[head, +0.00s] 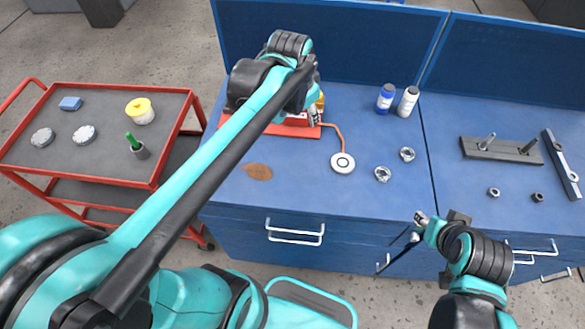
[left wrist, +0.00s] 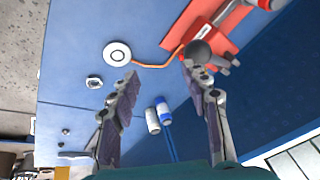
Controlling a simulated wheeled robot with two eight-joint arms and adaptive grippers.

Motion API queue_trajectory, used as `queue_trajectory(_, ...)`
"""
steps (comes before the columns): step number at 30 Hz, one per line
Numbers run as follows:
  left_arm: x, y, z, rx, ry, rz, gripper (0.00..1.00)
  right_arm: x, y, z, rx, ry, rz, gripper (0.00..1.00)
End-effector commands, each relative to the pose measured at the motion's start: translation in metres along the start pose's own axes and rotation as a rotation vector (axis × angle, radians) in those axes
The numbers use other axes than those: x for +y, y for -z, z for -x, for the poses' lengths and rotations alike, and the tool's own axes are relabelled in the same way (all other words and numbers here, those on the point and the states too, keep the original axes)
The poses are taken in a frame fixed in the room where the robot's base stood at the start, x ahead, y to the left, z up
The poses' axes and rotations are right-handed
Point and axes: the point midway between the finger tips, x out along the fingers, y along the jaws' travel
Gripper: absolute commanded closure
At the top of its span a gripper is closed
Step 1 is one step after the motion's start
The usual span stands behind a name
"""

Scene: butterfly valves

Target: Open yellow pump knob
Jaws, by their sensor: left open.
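A red base plate (head: 265,124) with the pump lies on the blue bench, mostly hidden behind my left arm. A small bit of yellow (head: 320,101) shows beside my left wrist; I cannot tell whether it is the knob. In the left wrist view the red plate (left wrist: 228,30) is at the top right, and a dark round part (left wrist: 197,51) shows by the right fingertip. My left gripper (left wrist: 161,74) is open and empty, its fingers apart above the bench near the plate; I cannot tell whether it touches anything. My right gripper (head: 417,229) hangs before the bench front, its fingers unclear.
An orange hose joins the pump to a white disc (head: 343,163). Blue panels (head: 340,40) stand behind. A red cart (head: 90,177) stands left.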

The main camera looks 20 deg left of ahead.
Motion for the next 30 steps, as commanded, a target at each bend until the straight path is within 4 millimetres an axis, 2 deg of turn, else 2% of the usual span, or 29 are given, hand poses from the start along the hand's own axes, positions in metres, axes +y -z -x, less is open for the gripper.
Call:
queue_trajectory(1,0.007,-0.012,-0.008,0.010,0.005,0.022,0.53,0.000,-0.007,-0.010,0.000,0.000,0.000,0.60)
queue_trajectory(3,0.015,-0.024,-0.013,0.026,0.012,0.058,0.53,0.000,-0.012,-0.016,0.000,0.000,0.000,0.60)
queue_trajectory(15,0.052,-0.086,-0.052,0.100,0.036,0.221,0.53,0.000,-0.041,-0.057,0.000,0.000,0.000,0.60)
queue_trajectory(21,0.064,-0.105,-0.066,0.125,0.041,0.274,0.53,0.000,-0.049,-0.069,0.000,0.000,0.000,0.60)
queue_trajectory(30,0.068,-0.112,-0.071,0.138,0.043,0.299,0.53,0.000,-0.052,-0.072,0.000,0.000,0.000,0.60)
